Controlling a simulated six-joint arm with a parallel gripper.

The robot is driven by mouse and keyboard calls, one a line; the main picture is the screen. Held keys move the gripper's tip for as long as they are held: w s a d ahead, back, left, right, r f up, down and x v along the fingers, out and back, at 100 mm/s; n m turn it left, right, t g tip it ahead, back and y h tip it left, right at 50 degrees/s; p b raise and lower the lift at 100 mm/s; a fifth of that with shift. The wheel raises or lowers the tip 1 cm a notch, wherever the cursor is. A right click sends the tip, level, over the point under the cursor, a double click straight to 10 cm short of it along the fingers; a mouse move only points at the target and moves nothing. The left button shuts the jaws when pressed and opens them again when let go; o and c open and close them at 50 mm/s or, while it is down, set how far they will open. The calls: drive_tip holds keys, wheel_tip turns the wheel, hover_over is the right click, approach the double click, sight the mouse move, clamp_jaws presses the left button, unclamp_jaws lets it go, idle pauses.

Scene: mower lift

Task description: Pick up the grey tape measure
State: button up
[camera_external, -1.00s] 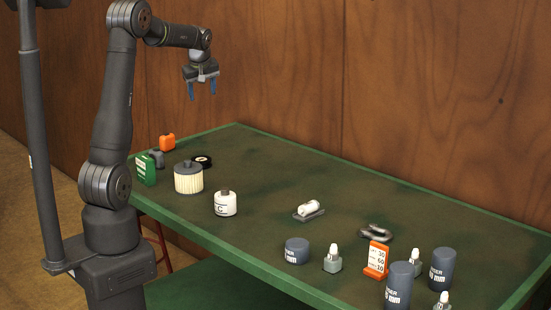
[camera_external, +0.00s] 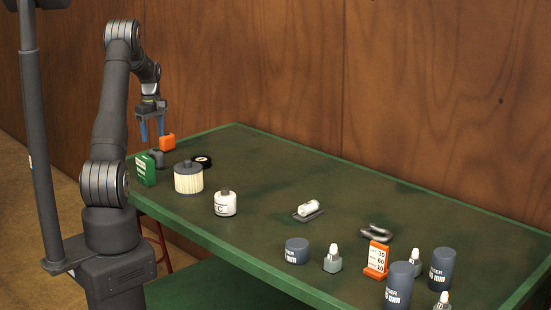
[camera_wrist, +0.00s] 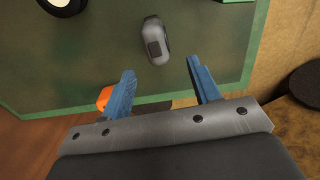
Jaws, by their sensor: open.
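The grey tape measure (camera_external: 156,158) stands at the far left end of the green table, between a green box and an orange object. In the wrist view the tape measure (camera_wrist: 156,40) shows whole near the top, a rounded grey body with a dark patch, beyond the fingertips and about midway between them. My gripper (camera_external: 152,133) points down above that end of the table, with its blue fingers apart and nothing between them. In the wrist view my gripper (camera_wrist: 161,72) is open and does not touch the tape measure.
An orange object (camera_external: 167,142) is close behind the tape measure; in the wrist view it is partly hidden by the left finger. A green box (camera_external: 146,170) stands in front. A black round roll (camera_external: 202,161) and a cream ribbed filter (camera_external: 188,178) are to the right.

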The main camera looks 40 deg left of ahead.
sight(156, 150)
wheel_tip(156, 150, down, 3)
drive_tip(key=shift+f, duration=0.1)
drive_tip(key=shift+w+d+f, duration=0.15)
drive_tip(key=shift+f, duration=1.2)
drive_tip(key=shift+w+d+f, duration=0.1)
drive_tip(key=shift+d+f, duration=0.05)
drive_tip(key=shift+f, duration=1.2)
drive_tip(key=shift+r, duration=0.1)
clamp_jaws()
